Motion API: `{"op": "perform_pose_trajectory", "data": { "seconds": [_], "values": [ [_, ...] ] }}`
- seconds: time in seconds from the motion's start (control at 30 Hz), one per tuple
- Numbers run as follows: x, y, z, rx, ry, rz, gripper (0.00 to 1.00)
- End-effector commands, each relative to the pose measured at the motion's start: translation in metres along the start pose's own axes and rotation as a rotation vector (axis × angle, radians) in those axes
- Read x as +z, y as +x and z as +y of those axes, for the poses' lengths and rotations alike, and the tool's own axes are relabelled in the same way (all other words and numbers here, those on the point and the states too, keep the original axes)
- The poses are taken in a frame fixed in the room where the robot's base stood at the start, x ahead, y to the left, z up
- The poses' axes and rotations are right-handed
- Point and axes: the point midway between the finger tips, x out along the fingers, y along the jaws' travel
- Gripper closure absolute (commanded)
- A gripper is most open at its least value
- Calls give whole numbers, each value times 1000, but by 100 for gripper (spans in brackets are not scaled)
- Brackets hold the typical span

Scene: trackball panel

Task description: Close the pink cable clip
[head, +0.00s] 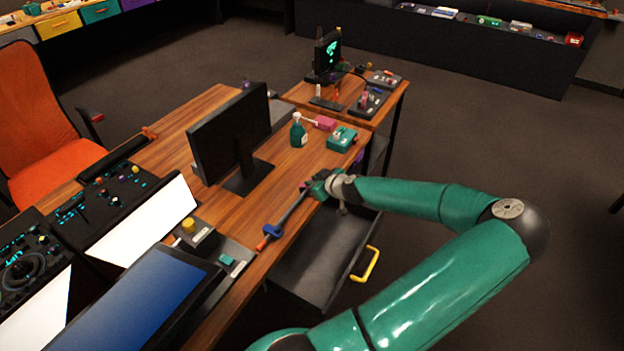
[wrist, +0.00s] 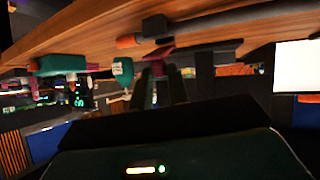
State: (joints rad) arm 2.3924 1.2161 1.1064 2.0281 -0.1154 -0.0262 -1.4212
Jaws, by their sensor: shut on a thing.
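The pink cable clip (head: 303,187) shows as a small dark pink patch at the desk's front edge, mostly hidden by my gripper (head: 309,188). A dark pink part of it also appears at the fingertips in the wrist view (wrist: 158,67). My gripper's dark fingers (wrist: 166,88) are shut on it. A grey rod-like cable (head: 292,210) runs from there toward a blue piece (head: 272,231) with an orange end. I cannot tell from these frames whether the clip is open or closed.
An open drawer (head: 315,255) with a yellow handle (head: 367,264) lies below my gripper. A monitor (head: 228,135), green bottle (head: 298,132), pink block (head: 325,123) and green box (head: 342,138) stand on the desk (head: 262,205). A tilted blue screen (head: 150,300) is at the front left.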

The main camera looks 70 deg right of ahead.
Motion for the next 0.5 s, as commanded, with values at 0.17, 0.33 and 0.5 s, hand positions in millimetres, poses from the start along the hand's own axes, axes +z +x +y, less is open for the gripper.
{"op": "perform_pose_trajectory", "data": {
  "seconds": [0.17, 0.33, 0.5],
  "values": [
    [9, -1, 3, -1, 38, 90, 100],
    [16, 0, 3, -7, 63, 170, 100],
    [21, 0, 3, -12, 85, 240, 100]
  ]
}}
